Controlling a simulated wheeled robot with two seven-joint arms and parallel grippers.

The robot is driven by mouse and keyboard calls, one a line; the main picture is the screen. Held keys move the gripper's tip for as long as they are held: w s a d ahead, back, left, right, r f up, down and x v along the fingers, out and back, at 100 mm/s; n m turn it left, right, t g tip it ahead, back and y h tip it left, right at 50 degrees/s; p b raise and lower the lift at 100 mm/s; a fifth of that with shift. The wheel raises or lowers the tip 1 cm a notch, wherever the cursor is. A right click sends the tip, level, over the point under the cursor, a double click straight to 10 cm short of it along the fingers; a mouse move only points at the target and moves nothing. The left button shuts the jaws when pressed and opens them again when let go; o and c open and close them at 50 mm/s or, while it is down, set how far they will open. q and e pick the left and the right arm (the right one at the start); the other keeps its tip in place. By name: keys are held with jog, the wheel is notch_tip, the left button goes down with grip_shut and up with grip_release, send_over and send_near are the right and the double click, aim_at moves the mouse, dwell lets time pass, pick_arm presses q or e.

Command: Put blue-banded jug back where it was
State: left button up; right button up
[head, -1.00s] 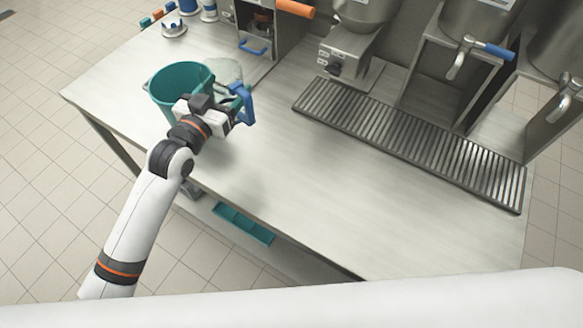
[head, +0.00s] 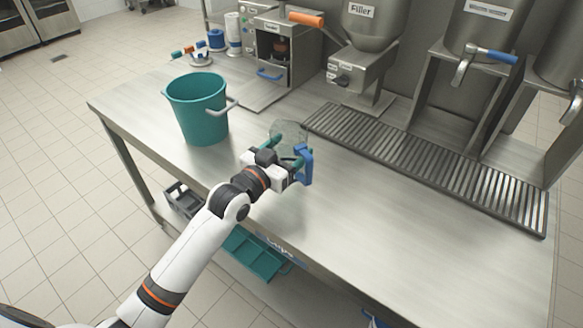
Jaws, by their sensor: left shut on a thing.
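The blue-banded jug (head: 289,131) is a clear vessel with a blue handle, near the middle of the steel table (head: 350,215). My left gripper (head: 297,165) is shut on it at the handle side. The gripper and wrist hide much of the jug, and I cannot tell whether its base touches the table. My right gripper is not in view.
A teal bucket (head: 198,110) with a pale handle stands left of the jug. A slotted drip grate (head: 430,165) runs along the back right, below the filler (head: 362,60) and dispensers. The front right of the table is clear.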

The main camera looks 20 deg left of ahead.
aim_at(289, 161)
pick_arm(q)
notch_tip(289, 161, down, 3)
jog(key=shift+s+f, duration=0.1)
jog(key=shift+f, duration=0.4)
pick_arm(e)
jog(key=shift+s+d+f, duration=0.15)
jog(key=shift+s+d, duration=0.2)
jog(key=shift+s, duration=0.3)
pick_arm(q)
jog(key=shift+f, duration=0.1)
jog(key=o, duration=1.3)
jog(key=shift+f, duration=0.1)
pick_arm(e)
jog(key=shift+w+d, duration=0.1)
